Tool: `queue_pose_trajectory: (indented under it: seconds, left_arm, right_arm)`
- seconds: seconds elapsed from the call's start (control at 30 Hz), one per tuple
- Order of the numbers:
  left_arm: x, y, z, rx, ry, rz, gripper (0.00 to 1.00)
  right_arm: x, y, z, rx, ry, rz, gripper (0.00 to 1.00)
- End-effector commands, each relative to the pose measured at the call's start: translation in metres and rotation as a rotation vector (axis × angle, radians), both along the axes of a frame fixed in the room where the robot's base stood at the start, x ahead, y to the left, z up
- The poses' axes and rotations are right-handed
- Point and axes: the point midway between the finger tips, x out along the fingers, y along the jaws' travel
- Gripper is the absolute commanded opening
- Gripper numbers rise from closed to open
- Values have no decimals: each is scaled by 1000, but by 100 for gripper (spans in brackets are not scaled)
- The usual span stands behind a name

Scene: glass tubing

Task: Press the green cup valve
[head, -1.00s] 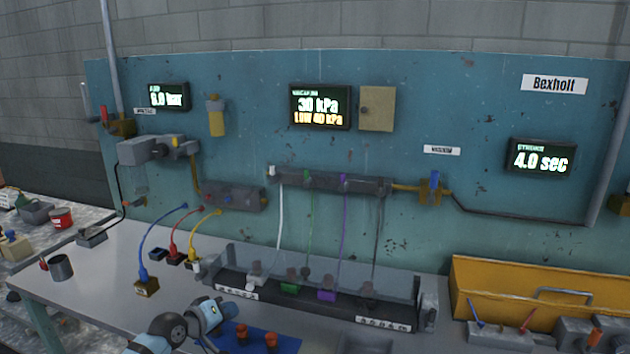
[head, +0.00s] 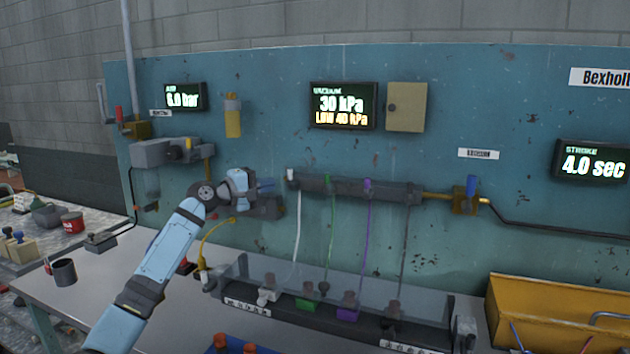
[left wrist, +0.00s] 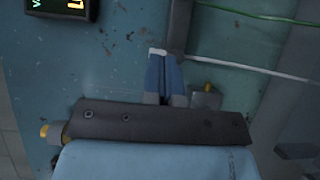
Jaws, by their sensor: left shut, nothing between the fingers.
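The green cup valve (head: 327,180) is a small green lever on top of the dark manifold (head: 350,188) on the teal panel, between a white lever (head: 291,174) and a purple one. A green tube hangs below it. My left gripper (head: 272,186) is shut and empty, just left of the manifold's white end, with the green valve further right. In the left wrist view its blue fingers (left wrist: 164,78) point at the manifold (left wrist: 180,25), by the white part (left wrist: 157,51); contact is unclear. There the green tube (left wrist: 258,14) shows, but the green lever does not. My right gripper is not in view.
Below the manifold stands a clear-fronted rack (head: 340,305) with tubes running into it. A yellow bin (head: 545,310) stands at the right. The panel above the manifold is mostly clear up to the displays.

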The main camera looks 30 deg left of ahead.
Motion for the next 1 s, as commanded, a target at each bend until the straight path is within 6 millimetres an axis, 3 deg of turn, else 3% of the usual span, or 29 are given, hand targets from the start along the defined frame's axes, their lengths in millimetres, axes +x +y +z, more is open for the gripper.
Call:
queue_pose_trajectory:
  seconds: [0.27,0.63,0.8,1.0]
  left_arm:
    - [27,-10,1,0,0,-1,0]
    - [98,-39,1,0,0,-1,0]
    - [106,-61,1,1,0,-1,0]
    - [111,-71,-1,2,0,0,0]
  right_arm:
    - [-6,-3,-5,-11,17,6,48]
    - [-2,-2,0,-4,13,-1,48]
    - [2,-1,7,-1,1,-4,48]
    - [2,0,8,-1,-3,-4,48]
